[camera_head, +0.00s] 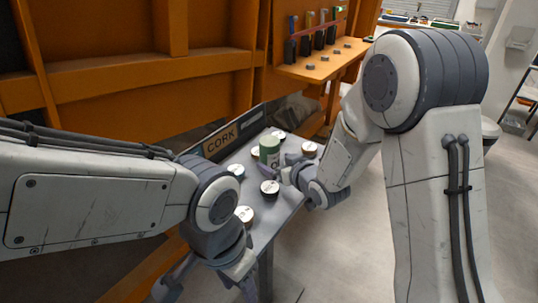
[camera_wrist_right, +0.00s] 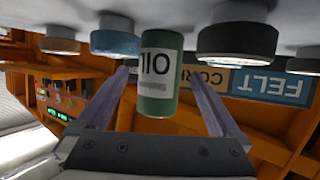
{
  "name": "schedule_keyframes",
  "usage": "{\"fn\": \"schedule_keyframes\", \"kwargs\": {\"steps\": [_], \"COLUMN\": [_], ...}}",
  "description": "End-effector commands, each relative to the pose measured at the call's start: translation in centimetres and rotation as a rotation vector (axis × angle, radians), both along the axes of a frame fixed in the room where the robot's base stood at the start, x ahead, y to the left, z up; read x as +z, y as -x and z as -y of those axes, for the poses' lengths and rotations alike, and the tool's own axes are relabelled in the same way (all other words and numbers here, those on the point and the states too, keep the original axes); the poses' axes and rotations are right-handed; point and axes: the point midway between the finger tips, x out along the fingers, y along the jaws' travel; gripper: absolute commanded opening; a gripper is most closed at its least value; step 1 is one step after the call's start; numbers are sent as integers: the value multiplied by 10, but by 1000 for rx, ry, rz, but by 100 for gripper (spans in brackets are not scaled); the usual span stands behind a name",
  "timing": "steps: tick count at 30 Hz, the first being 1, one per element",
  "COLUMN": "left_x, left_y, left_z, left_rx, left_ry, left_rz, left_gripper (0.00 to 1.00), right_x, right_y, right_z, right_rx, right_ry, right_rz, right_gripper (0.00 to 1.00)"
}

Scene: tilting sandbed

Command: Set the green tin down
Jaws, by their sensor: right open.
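My right gripper (camera_head: 282,166) is open beside the tin. In the wrist view its two fingers (camera_wrist_right: 160,85) lie either side of the tin, with a gap on each side. My left gripper (camera_head: 208,288) is at the bottom of the head view, its fingers spread apart and partly cut off by the frame edge.
A "CORK" sign (camera_head: 221,139) runs along the back edge, and an orange shelf (camera_head: 325,65) stands beyond.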

Motion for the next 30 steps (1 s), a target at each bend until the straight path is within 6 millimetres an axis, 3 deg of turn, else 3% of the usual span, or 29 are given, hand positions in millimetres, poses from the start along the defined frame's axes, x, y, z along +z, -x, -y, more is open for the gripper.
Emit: {"fn": "schedule_keyframes", "kwargs": {"steps": [10,19,20,27,30], "left_x": [19,18,18,18,18], "left_y": [0,0,0,0,0], "left_z": [0,0,0,0,0], "left_rx": [0,0,0,0,0], "left_ry": [0,0,0,0,0], "left_rz": [0,0,0,0,0], "left_gripper": [50,50,50,50,50], "right_x": [-17,-20,-20,-20,-18], "right_y": [-35,-40,-40,-39,-40], "right_z": [-19,-21,-21,-21,-21], "right_rx": [1,0,0,0,0], "right_ry": [1,1,1,1,-1], "right_rz": [-1,0,0,0,4], "right_gripper": [100,100,96,4,0]}}
